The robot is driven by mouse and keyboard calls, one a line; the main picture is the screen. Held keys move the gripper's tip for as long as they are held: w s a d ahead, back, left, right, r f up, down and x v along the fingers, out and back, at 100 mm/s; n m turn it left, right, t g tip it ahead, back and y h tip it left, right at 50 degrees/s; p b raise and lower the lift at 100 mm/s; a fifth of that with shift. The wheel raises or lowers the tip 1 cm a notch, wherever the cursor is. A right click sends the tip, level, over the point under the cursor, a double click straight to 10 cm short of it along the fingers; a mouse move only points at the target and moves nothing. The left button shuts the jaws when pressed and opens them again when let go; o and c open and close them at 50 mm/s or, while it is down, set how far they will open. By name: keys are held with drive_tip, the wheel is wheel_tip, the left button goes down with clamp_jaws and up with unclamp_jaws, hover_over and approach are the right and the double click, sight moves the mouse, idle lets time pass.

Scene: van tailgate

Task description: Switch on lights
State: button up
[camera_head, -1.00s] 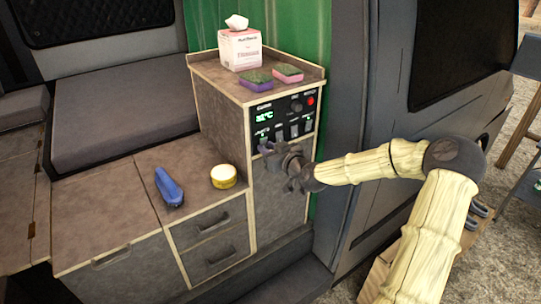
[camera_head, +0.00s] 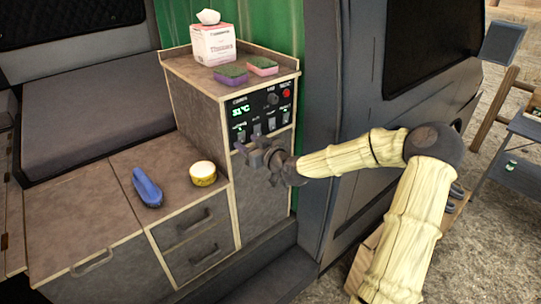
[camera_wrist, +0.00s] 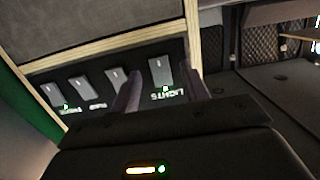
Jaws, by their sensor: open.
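The control panel (camera_head: 262,108) is on the upper front of the wooden cabinet. It has a lit green temperature display, knobs, a red button and a row of switches. In the wrist view the panel appears upside down, and the switch labelled LIGHTS (camera_wrist: 161,71) is at the right end of the row. In the head view my gripper (camera_head: 252,150) is just below the panel's left part; contact cannot be told.
A tissue box (camera_head: 213,42) and two sponges (camera_head: 262,66) sit on the cabinet top. A blue brush (camera_head: 147,188) and a yellow tin (camera_head: 203,173) lie on the lower counter (camera_head: 90,188). The van's side (camera_head: 350,75) stands close to the right of the cabinet.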

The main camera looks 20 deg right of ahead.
drive_tip(key=b+v, duration=0.1)
drive_tip(key=v, duration=1.5)
drive_tip(key=shift+s, duration=0.35)
drive_tip(key=shift+r, duration=0.1)
drive_tip(key=s+a+f+g+h, duration=0.1)
drive_tip(key=s+a+f+g, duration=0.2)
drive_tip(key=f, duration=0.4)
drive_tip(key=s+a+f+g+h, duration=0.1)
drive_tip(key=a+f+g+h, duration=0.1)
drive_tip(key=f+g, duration=0.45)
drive_tip(key=s+a+r+m+g+h, duration=0.1)
drive_tip(key=s+r+m+g+h, duration=0.1)
drive_tip(key=s, duration=0.9)
drive_tip(key=shift+r+m+g+h, duration=0.3)
drive_tip(key=shift+m+g+h, duration=0.3)
drive_tip(key=shift+m, duration=0.6)
drive_tip(key=shift+a, duration=0.15)
